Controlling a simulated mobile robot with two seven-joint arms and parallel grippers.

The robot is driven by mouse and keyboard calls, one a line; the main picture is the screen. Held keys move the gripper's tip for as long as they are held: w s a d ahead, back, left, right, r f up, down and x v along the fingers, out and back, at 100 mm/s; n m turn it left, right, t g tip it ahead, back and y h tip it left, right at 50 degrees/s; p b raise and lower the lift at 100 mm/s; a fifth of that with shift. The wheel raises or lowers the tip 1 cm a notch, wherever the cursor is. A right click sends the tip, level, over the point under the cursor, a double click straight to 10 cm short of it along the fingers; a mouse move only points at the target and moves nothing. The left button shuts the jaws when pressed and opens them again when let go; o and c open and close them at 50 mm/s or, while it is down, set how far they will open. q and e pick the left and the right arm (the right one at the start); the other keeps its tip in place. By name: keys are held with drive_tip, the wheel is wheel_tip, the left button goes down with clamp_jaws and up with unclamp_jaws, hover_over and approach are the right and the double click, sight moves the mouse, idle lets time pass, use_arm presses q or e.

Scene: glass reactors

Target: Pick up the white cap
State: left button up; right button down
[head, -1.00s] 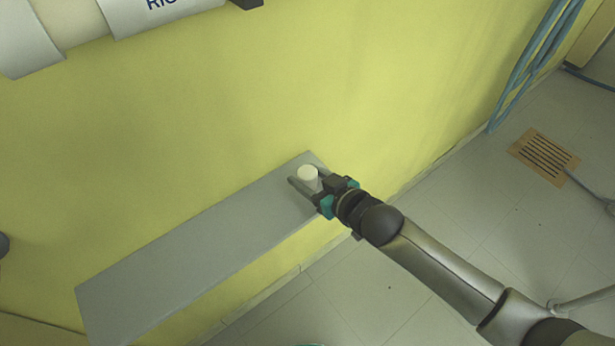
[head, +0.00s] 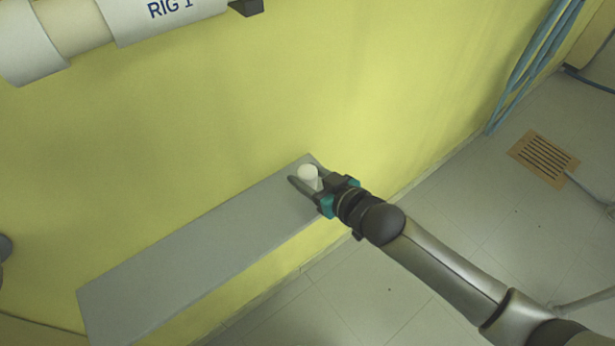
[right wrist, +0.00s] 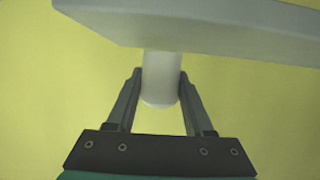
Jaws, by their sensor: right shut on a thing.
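The white cap (head: 308,173) is a small pale cylinder at the far right end of the grey shelf (head: 200,245). It also shows in the right wrist view (right wrist: 161,78), where its far end meets the shelf's edge in the picture. My right gripper (head: 305,180) has one finger on each side of the cap and is shut on it. In the right wrist view the fingers (right wrist: 160,82) touch or nearly touch the cap's sides. I cannot tell whether the cap still rests on the shelf. My left gripper is not in view.
The shelf runs along a yellow wall (head: 230,110) and is otherwise bare. A white pipe-like part marked "RIG 1" (head: 165,20) is at the upper left. Blue hoses (head: 540,60) hang at the upper right. A floor grate (head: 543,158) lies on the tiled floor.

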sight(308, 170)
wheel_tip(308, 170, up, 19)
drive_tip(key=p, duration=0.5)
drive_tip(key=shift+f, duration=0.15)
idle(0.6)
